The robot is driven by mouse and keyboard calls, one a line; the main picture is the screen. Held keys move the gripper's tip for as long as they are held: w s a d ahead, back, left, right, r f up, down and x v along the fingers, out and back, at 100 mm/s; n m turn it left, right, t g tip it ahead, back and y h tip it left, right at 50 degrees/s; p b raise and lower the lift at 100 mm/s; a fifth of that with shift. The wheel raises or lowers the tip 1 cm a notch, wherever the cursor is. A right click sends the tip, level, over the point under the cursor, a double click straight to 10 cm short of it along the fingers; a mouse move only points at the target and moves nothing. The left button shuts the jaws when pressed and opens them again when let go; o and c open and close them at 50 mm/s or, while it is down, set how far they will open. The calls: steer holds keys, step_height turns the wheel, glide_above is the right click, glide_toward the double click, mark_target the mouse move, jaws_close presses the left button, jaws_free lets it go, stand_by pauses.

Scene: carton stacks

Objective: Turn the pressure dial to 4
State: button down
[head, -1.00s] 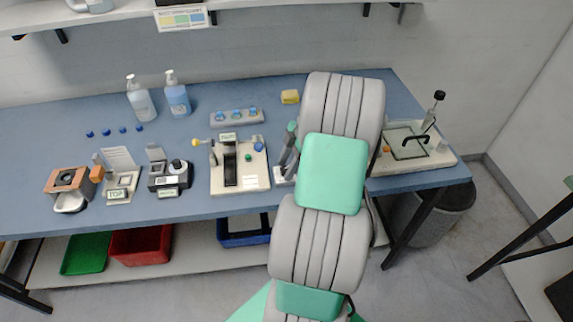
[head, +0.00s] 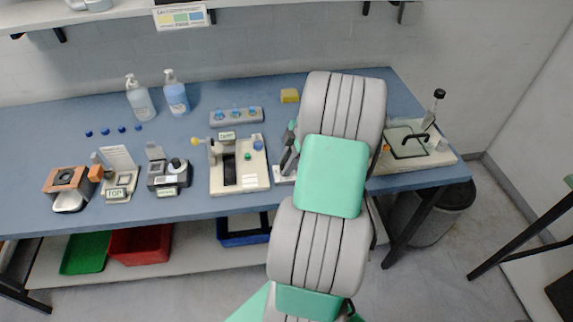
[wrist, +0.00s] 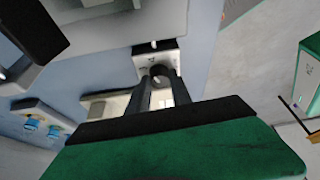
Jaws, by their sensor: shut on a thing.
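In the wrist view my gripper (wrist: 160,82) has its two dark fingers closed around a small dark round knob (wrist: 161,70), which I take to be the pressure dial. The knob sits against a white plate (wrist: 150,58) with small dark marks. The marks are too small to read, so the dial's setting cannot be told. In the head view my arm covers the gripper and the dial. A pale base (head: 284,170) with an upright grey lever shows just left of my arm.
A cream device (head: 255,177) with a dark slot stands left of my arm. A board with a glass panel (head: 408,142) stands to the right.

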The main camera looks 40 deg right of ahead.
steer(key=shift+m+t+h+b, duration=0.3)
steer(key=shift+m+t+b, duration=0.1)
steer(key=shift+m, duration=0.7)
steer(key=c, duration=1.1)
jaws_free()
steer(key=shift+c, duration=0.2)
steer(key=v, duration=0.8)
steer(key=shift+a+f, duration=0.1)
steer(key=shift+a, duration=0.05)
